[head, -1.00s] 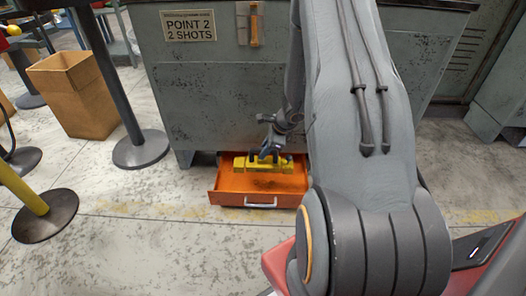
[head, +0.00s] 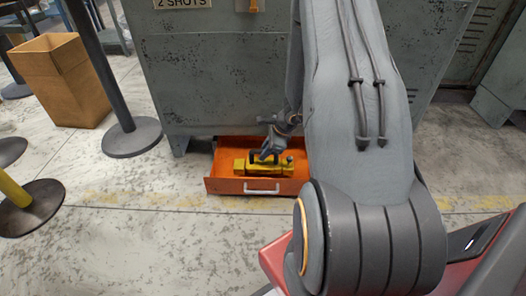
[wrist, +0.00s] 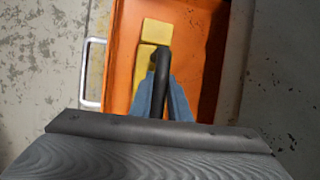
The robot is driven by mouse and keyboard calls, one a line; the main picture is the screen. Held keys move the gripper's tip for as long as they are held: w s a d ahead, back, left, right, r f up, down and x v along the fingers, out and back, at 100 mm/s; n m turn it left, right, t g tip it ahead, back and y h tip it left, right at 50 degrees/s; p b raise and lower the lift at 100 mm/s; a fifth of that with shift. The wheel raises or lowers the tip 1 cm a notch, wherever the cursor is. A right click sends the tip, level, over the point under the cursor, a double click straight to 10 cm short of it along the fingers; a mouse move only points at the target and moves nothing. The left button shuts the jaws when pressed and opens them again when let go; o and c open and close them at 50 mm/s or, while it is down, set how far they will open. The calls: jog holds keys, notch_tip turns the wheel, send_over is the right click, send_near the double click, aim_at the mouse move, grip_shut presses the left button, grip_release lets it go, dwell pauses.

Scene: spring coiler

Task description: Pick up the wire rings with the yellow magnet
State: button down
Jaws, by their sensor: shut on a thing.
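The yellow magnet (head: 263,168) is a block with a dark handle, seen over the orange drawer (head: 223,186) under the machine. It also shows in the wrist view (wrist: 156,32). My gripper (head: 272,152) is shut on the magnet's dark handle, with its blue-grey fingers on either side of the bar in the wrist view (wrist: 160,98). I cannot tell whether the magnet touches the drawer floor. No wire rings can be made out; the magnet, gripper and arm hide part of the drawer.
The grey machine cabinet (head: 215,85) stands right behind the drawer. A cardboard box (head: 68,85) and a dark post on a round base (head: 132,138) stand to the left. A yellow post (head: 14,189) is at the left edge. Floor in front of the drawer is clear.

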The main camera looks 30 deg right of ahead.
jog(key=shift+f, duration=0.35)
jog(key=shift+f+b, duration=0.6)
jog(key=shift+b, duration=0.2)
dwell(1.1)
jog(key=shift+r+p, duration=4.2)
jog(key=shift+r, duration=0.35)
